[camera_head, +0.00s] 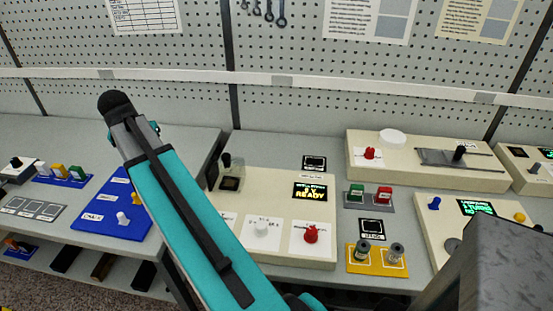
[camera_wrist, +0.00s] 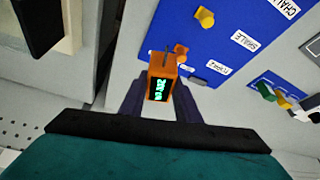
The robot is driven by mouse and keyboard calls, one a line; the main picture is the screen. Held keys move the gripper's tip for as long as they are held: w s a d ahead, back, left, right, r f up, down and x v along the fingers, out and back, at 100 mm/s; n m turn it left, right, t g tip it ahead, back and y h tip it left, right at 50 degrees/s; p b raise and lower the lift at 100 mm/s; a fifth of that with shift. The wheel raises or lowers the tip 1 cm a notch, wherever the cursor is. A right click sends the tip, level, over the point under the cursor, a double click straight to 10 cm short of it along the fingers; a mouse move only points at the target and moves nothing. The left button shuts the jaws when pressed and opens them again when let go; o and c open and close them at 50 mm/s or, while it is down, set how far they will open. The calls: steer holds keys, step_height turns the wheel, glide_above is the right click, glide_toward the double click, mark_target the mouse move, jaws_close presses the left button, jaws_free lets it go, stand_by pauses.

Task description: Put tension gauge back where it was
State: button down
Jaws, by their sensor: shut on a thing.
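The tension gauge (camera_wrist: 161,82) is a small orange block with a dark face and green digits. It shows in the wrist view, held between the dark fingers of my gripper (camera_wrist: 160,98). My gripper is shut on it. The gauge is over or beside the lower edge of a blue board (camera_wrist: 222,42); I cannot tell whether it touches anything. The board has white labels, a yellow peg (camera_wrist: 205,17) and a small orange piece (camera_wrist: 181,51) just beyond the gauge. In the head view my gripper and the gauge are not visible; my teal arm blocks part of the bench.
The blue board (camera_head: 93,218) also shows left of my arm in the head view. A cream console (camera_head: 285,250) with a READY display and red knob stands right of my arm. A yellow plate (camera_head: 377,268) with two grey spindles and another cream console (camera_head: 430,215) are further right.

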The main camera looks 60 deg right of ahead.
steer(key=s+d+m+g+p, duration=0.1)
steer(key=s+d+m+g, duration=0.1)
steer(key=s+d+m, duration=0.65)
steer(key=s+d+m+g+p, duration=0.1)
steer(key=s+d+m+g, duration=0.15)
steer(key=s+d, duration=1.05)
steer(key=s+d+m+g+y, duration=0.2)
steer(key=s+d+m, duration=0.8)
steer(key=s+d, duration=0.8)
steer(key=shift+s+f+p, duration=0.3)
steer(key=shift+s+p, duration=0.05)
steer(key=shift+p, duration=0.1)
steer(key=shift+f+g, duration=0.1)
steer(key=shift+g, duration=0.15)
steer(key=shift+f+p, duration=1)
steer(key=shift+f, duration=2.05)
steer(key=shift+f+p, duration=0.65)
steer(key=shift+f, duration=1.2)
steer(key=shift+f, duration=0.15)
